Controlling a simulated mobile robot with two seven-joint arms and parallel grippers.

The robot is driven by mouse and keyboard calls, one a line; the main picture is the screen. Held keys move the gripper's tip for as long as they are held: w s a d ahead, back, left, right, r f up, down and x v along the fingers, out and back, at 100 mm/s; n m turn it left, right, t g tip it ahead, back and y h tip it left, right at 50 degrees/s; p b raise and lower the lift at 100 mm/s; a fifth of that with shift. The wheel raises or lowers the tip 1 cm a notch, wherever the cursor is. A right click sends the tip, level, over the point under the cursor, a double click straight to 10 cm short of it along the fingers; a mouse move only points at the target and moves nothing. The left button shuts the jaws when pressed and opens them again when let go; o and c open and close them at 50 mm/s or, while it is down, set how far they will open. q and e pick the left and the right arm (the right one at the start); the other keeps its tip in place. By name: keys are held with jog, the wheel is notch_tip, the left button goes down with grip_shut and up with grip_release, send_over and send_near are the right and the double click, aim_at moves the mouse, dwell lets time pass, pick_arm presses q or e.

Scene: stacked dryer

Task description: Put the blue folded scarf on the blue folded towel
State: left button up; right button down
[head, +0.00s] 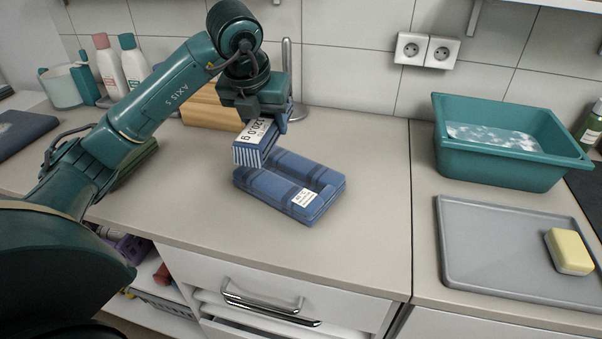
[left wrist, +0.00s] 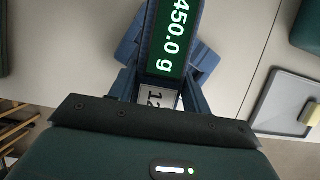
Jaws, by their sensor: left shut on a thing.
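The blue folded scarf (head: 245,156), with striped edges and a white "120.0 g" label, is in my left gripper (head: 262,114). The gripper is shut on it and points down. The blue folded towel (head: 265,187), dark-striped with a small white tag, lies on the counter. In the head view the scarf overlaps the towel's back-left part; I cannot tell whether they touch. In the left wrist view, the scarf's white label (left wrist: 154,96) shows between the fingers, below a green panel reading "450.0 g" (left wrist: 177,35). My right gripper is not in view.
On the right are a teal basin (head: 505,160), a grey tray (head: 490,255) and a yellow sponge (head: 569,251). A wooden block (head: 208,108) and a metal stand (head: 288,75) are behind the gripper. The counter (head: 375,190) right of the towel is clear. Drawers are below.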

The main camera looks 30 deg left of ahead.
pick_arm(q)
notch_tip(320, 180, down, 9)
jog(key=shift+f, duration=0.1)
jog(key=shift+f+p, duration=0.3)
dwell(0.4)
jog(key=shift+f, duration=0.2)
jog(key=o, duration=1.5)
jog(key=shift+d, duration=0.1)
jog(key=shift+r, duration=0.1)
